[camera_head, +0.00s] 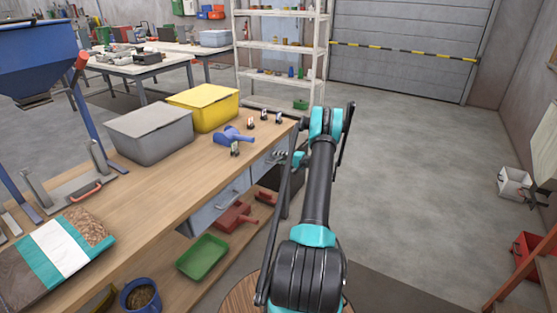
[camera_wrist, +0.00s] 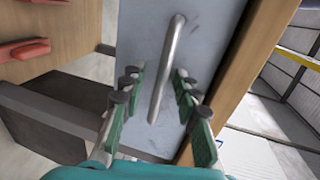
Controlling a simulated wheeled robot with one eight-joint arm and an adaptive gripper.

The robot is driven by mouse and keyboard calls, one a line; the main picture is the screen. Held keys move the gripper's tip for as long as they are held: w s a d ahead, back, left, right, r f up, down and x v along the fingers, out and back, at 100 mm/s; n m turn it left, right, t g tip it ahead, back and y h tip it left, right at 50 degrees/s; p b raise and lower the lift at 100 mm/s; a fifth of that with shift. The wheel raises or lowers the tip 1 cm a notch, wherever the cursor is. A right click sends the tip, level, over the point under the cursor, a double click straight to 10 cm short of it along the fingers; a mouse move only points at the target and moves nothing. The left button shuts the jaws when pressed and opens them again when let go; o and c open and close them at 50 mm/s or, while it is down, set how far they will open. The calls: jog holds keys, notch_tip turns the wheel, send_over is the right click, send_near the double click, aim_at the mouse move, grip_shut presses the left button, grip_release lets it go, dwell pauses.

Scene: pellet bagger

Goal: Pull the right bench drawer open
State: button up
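The right bench drawer (camera_head: 258,168) has a grey front under the benchtop's far right end and looks shut. In the wrist view its front (camera_wrist: 150,50) fills the middle, with a straight metal bar handle (camera_wrist: 167,65). My gripper (camera_wrist: 158,88) is open, with green-padded fingers on either side of the handle in the picture. The fingers look apart from the bar; whether the tips reach past it I cannot tell. In the head view my gripper (camera_head: 297,160) is at the drawer front, partly hidden by my arm.
The left drawer (camera_head: 218,204) is beside it. Below are red scoops (camera_head: 232,217), a green tray (camera_head: 203,257) and a dark bin (camera_wrist: 45,120). The benchtop holds a grey bin (camera_head: 150,138), a yellow bin (camera_head: 208,110) and a blue scoop (camera_head: 233,135).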

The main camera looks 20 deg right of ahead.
jog(key=shift+c, duration=0.6)
grip_shut()
